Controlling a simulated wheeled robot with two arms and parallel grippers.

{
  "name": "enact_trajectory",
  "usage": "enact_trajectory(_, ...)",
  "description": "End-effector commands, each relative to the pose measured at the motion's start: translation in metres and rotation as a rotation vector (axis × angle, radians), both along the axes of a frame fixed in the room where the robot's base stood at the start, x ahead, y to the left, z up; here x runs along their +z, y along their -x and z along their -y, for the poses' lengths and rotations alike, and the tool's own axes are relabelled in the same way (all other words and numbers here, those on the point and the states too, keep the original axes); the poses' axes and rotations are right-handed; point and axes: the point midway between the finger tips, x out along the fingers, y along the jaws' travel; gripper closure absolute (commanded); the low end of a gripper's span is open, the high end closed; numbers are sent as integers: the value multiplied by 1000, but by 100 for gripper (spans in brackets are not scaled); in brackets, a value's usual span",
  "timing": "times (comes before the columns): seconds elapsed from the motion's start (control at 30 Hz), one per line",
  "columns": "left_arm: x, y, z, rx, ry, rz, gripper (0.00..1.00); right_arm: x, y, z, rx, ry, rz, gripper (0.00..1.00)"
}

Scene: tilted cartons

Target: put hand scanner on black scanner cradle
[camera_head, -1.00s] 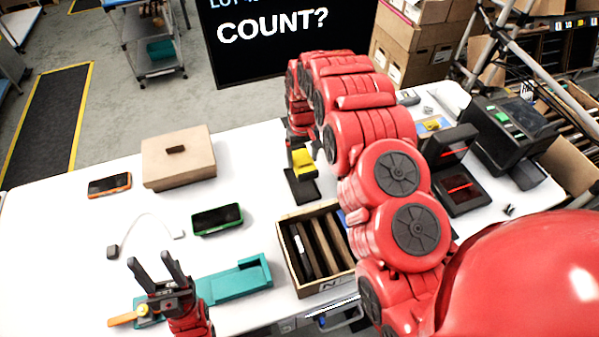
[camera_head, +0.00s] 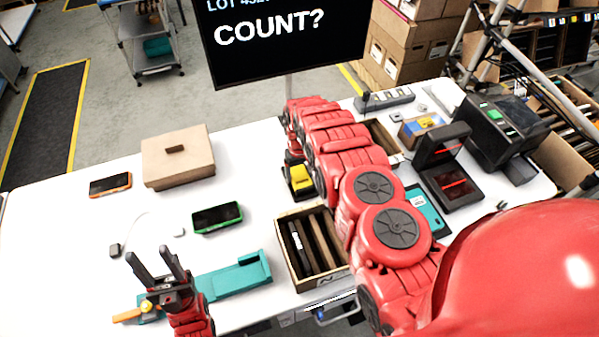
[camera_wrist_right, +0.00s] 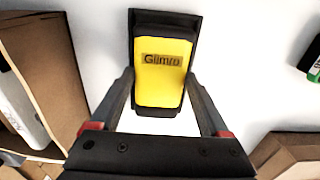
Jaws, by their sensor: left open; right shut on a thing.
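The hand scanner (camera_head: 301,178), yellow with a "Glimro" label, is in my right gripper (camera_head: 294,162). In the right wrist view the scanner (camera_wrist_right: 164,80) lies between the two fingers, which close on its near part. The black scanner cradle (camera_wrist_right: 136,40) shows behind the scanner as a dark border. In the head view the scanner appears low within the cradle's outline; whether it rests fully on it I cannot tell. My left gripper (camera_head: 155,255) is open and empty over the front left of the table.
A wooden box with dividers (camera_head: 283,262) stands close in front of the cradle. A cardboard box (camera_head: 178,165), an orange phone (camera_head: 110,185), a green phone (camera_head: 217,218) and a teal tray (camera_head: 225,284) lie to the left. A black scanning device (camera_head: 450,185) stands right.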

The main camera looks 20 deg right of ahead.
Motion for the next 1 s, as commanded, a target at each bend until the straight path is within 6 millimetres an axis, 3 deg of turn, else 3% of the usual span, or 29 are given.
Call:
enact_trajectory(0.23,-4,0,0,0,0,0,50,-5,0,0,0,0,0,65)
enact_trajectory(0.27,-4,0,0,0,0,0,50,-4,0,0,0,0,-1,17)
enact_trajectory(0.37,-3,0,0,0,0,0,50,-3,0,0,0,0,0,0)
enact_trajectory(0.77,-4,0,0,0,0,0,50,4,-1,0,-1,0,0,0)
enact_trajectory(1.0,-18,0,0,0,0,0,50,28,0,0,-1,-1,-1,0)
